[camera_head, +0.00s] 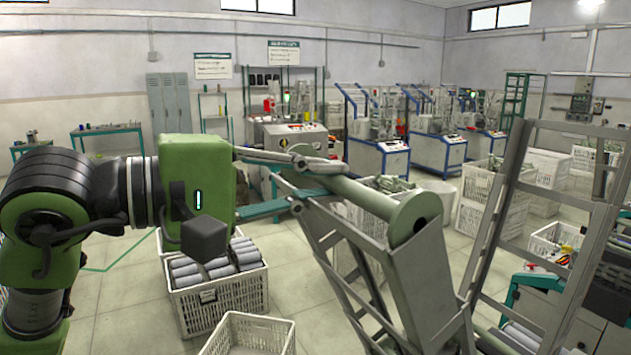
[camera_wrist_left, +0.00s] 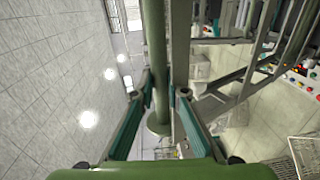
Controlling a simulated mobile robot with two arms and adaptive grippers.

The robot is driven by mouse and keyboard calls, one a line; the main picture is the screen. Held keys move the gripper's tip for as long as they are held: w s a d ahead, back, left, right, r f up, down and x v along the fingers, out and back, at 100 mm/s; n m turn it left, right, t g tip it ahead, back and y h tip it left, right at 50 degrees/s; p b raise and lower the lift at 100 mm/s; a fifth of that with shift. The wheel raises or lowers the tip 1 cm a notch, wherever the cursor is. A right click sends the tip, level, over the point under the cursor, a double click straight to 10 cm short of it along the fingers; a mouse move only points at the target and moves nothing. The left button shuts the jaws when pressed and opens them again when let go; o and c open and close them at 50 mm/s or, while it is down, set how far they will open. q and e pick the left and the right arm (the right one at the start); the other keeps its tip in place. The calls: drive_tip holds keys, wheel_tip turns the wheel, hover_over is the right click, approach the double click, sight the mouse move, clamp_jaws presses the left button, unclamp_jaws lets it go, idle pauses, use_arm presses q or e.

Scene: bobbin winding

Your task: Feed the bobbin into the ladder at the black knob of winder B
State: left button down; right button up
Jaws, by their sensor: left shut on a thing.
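My left gripper (camera_head: 328,180) reaches in from the left and is shut around the shaft of a long green bobbin (camera_head: 372,199). The bobbin lies slanted, with its round near flange at the upper mouth of a grey metal ladder (camera_head: 432,290). I cannot tell whether it touches the ladder's plates. In the left wrist view the bobbin (camera_wrist_left: 155,45) runs upright between the fingers of the left gripper (camera_wrist_left: 162,92), with a flange below them. A grey rail stands close to its right there. I cannot make out a black knob. My right gripper is not in view.
A second grey ladder frame (camera_head: 490,235) rises at the right. A white crate of grey rolls (camera_head: 218,298) and another white crate (camera_head: 250,338) stand below my left arm. Blue-framed machines (camera_head: 385,157) stand behind. Floor at the left is clear.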

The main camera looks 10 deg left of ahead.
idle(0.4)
use_arm(q)
wheel_tip(320, 180, down, 6)
drive_tip(key=w+d+b, duration=0.1)
drive_tip(key=d+b, duration=0.1)
drive_tip(key=b, duration=0.3)
drive_tip(key=shift+w+r, duration=0.2)
drive_tip(key=shift+w, duration=0.05)
drive_tip(key=shift+f+b, duration=0.1)
drive_tip(key=shift+b, duration=0.2)
drive_tip(key=shift+w+d+f+b, duration=0.25)
drive_tip(key=shift+d+f+b, duration=0.1)
drive_tip(key=shift+f+b, duration=0.55)
drive_tip(key=shift+w+d+f+b, duration=0.2)
drive_tip(key=shift+d+f+b, duration=0.1)
drive_tip(key=shift+f+b, duration=0.55)
drive_tip(key=shift+w+d+f+b, duration=0.25)
drive_tip(key=shift+d+f+b, duration=0.1)
drive_tip(key=shift+f+b, duration=0.55)
drive_tip(key=f+b, duration=0.1)
drive_tip(key=d+f+b, duration=0.1)
drive_tip(key=w+f+b, duration=0.1)
drive_tip(key=f+b, duration=0.1)
drive_tip(key=shift+d, duration=0.2)
